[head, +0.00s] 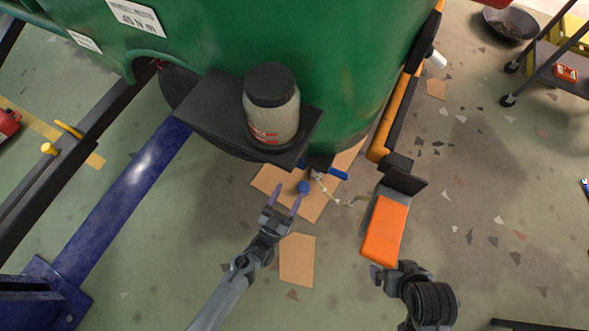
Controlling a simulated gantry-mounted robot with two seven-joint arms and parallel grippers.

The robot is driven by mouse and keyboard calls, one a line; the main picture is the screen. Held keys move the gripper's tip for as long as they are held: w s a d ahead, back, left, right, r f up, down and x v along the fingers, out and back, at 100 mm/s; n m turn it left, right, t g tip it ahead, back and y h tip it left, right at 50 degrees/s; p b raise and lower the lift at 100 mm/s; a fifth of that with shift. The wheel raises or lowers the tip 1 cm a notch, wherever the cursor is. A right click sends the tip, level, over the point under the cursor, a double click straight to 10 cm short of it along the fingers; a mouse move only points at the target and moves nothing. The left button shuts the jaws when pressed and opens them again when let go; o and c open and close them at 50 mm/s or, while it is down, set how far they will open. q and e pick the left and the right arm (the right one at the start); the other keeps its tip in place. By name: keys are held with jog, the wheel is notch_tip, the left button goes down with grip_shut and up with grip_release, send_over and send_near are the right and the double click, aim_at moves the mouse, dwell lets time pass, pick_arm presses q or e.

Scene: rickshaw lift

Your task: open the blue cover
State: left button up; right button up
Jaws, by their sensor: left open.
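A small round blue cover (304,187) shows below the green body (290,50), at the front of its underside. My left gripper (289,191) is open, its two purple-tinted fingers pointing up the picture towards the blue cover. The right finger's tip overlaps or lies very close to the cover; I cannot tell whether they touch. The left finger is to the left of it. My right gripper (379,276) is at the lower right, just below an orange block (385,230), away from the cover. Its fingers are too unclear to tell open from shut.
A black-lidded jar (271,105) stands on a dark ledge (210,108) above the cover. A blue lever (338,174) and a thin pale cord (333,197) are to its right. Cardboard pieces (297,260) lie on the floor. A blue beam (125,185) runs along the left.

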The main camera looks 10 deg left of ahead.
aim_at(299, 167)
pick_arm(q)
jog(key=x, duration=0.2)
jog(key=b+x, duration=0.1)
jog(key=x, duration=0.4)
jog(key=shift+w+a+r+b, duration=0.2)
jog(key=shift+w+b, duration=0.15)
jog(key=shift+w, duration=0.05)
pick_arm(e)
jog(key=shift+s+a+f, duration=0.2)
jog(key=shift+a+f, duration=0.1)
jog(key=shift+f, duration=0.3)
jog(key=shift+s+a+f, duration=0.2)
jog(key=shift+a+f, duration=0.05)
jog(key=shift+f, duration=0.35)
pick_arm(q)
jog(key=shift+w, duration=0.1)
jog(key=shift+d, duration=0.1)
jog(key=shift+c, duration=0.4)
pick_arm(e)
jog(key=shift+w, duration=0.1)
pick_arm(q)
grip_shut()
pick_arm(e)
jog(key=shift+d, duration=0.1)
